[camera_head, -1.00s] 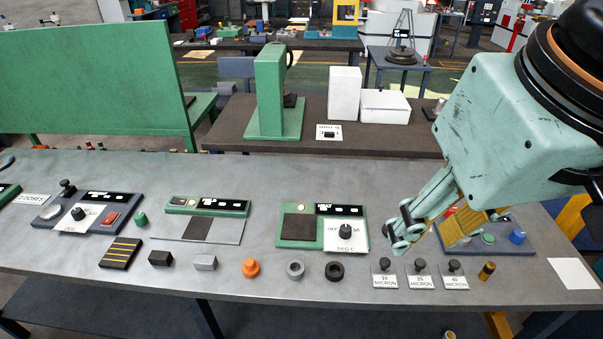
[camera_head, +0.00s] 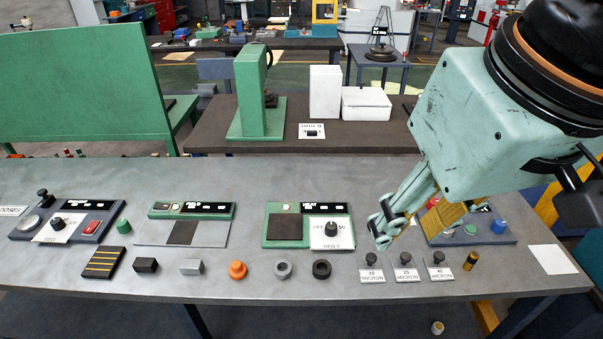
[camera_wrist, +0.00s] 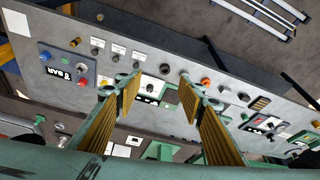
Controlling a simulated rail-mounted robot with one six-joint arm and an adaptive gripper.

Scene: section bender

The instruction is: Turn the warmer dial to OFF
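The warmer is a green unit (camera_head: 286,207) with a dark square plate, standing on the grey bench right of centre. Its dial is a black knob (camera_head: 331,229) on a white panel (camera_head: 331,243), with OFF printed left of the knob and 50 right of it. The knob's exact pointing is too small to tell. In the wrist view the dial (camera_wrist: 150,87) shows small between my fingers. My gripper (camera_head: 385,228) is to the right of the dial in the head view, apart from it. Its two fingers (camera_wrist: 160,84) are spread and empty.
Several black-knobbed micron pieces (camera_head: 404,259) and a brass piece (camera_head: 471,261) stand right of the warmer. A black ring (camera_head: 321,269), grey ring (camera_head: 282,269) and orange piece (camera_head: 237,270) sit near the front edge. A blue panel (camera_head: 450,238) is partly behind my gripper.

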